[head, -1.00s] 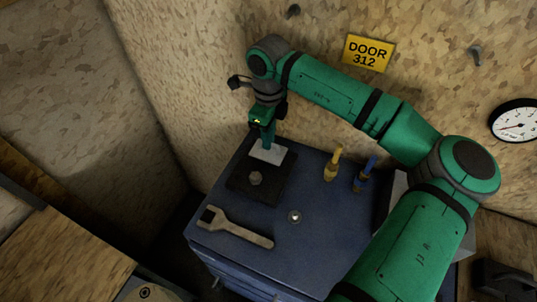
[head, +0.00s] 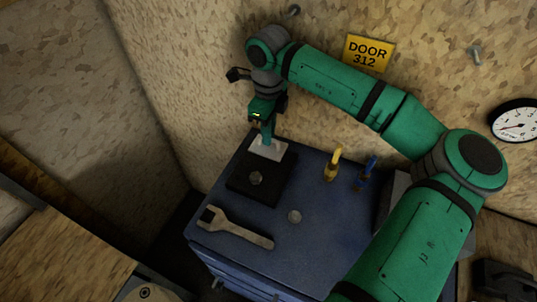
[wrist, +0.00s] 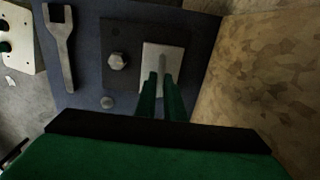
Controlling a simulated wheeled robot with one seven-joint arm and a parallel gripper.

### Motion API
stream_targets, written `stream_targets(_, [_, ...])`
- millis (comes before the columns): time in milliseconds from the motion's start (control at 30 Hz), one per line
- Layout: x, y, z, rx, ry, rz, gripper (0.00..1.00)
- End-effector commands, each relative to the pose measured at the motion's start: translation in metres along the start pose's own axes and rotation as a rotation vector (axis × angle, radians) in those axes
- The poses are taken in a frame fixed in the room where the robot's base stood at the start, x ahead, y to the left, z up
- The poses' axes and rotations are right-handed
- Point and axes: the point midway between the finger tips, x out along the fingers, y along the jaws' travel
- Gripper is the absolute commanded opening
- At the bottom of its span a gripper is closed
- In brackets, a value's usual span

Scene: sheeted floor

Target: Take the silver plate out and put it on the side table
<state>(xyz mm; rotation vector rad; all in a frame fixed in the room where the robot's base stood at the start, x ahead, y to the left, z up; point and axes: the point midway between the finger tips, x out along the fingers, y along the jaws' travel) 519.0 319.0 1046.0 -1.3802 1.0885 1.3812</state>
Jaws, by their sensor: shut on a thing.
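The silver plate (head: 276,154) is a pale square at the back end of a black pad on the blue cabinet top. It also shows in the wrist view (wrist: 176,53), with a narrow raised ridge in its middle. My gripper (head: 267,141) points down over the plate. Its two green fingers (wrist: 161,82) are close together and shut on the plate's ridge. The plate is at or just above the pad; the gap is too small to judge. A pale surface with a bolt (head: 146,292) shows at the bottom edge; I cannot tell whether it is the side table.
A hex bolt (head: 256,178) stands on the black pad (head: 245,190) close to the plate. A wrench (head: 238,229), a round silver piece (head: 295,216), a yellow-handled tool (head: 333,163) and a blue-handled one (head: 366,174) are on the cabinet (head: 320,235). Walls close in behind.

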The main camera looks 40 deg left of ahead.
Motion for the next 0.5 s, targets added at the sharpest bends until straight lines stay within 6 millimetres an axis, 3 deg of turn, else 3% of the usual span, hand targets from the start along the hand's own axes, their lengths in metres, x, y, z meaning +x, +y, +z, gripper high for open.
stream_targets(500, [-0.017,-0.001,0.0,0.001,0.0,-0.002,0.0])
